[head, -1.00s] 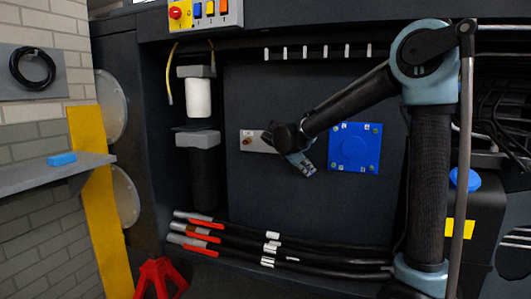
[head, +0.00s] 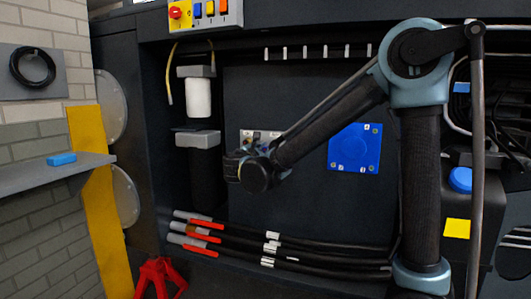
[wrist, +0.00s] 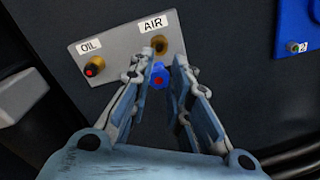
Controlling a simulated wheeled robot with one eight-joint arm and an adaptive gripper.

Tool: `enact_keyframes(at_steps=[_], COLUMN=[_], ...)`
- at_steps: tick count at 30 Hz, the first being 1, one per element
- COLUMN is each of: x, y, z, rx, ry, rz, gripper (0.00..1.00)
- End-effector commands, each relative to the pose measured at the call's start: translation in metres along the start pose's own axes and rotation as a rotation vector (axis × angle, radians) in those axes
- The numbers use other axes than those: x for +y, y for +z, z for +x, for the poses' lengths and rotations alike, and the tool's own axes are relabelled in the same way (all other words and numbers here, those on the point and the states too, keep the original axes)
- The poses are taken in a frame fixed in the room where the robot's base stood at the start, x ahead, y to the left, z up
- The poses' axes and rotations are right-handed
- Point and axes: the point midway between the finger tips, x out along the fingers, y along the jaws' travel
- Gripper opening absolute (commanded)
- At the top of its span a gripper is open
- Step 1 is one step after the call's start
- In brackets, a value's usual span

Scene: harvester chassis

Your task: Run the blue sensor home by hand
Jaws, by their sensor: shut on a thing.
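The blue sensor (wrist: 158,78) is a small blue hex piece with a red centre. In the wrist view it sits between the fingers of my gripper (wrist: 163,62), which is shut on it. The grey port plate (wrist: 120,56) is just beyond. Its brass AIR port (wrist: 159,44) lies slightly above the sensor in the picture, and the sensor appears apart from it.
A blue square cover (head: 354,148) is right of the plate. A filter with a grey head (head: 197,138) stands close on the left. Several hoses with red sleeves (head: 205,238) run below. A shelf with a blue block (head: 61,159) is at far left.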

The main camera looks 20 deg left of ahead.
Motion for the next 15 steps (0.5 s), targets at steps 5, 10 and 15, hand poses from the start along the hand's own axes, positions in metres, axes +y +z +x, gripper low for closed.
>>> enact_keyframes(at_steps=[5,10,15], x=[-0.001,-0.001,-0.001], y=[0.001,0.001,0.001], z=[-0.001,0.008,0.021], rx=[0.001,0.000,0.000], ry=[0.010,0.007,0.008], rz=[-0.001,-0.002,-0.001], gripper=[0.00,0.00,0.00])
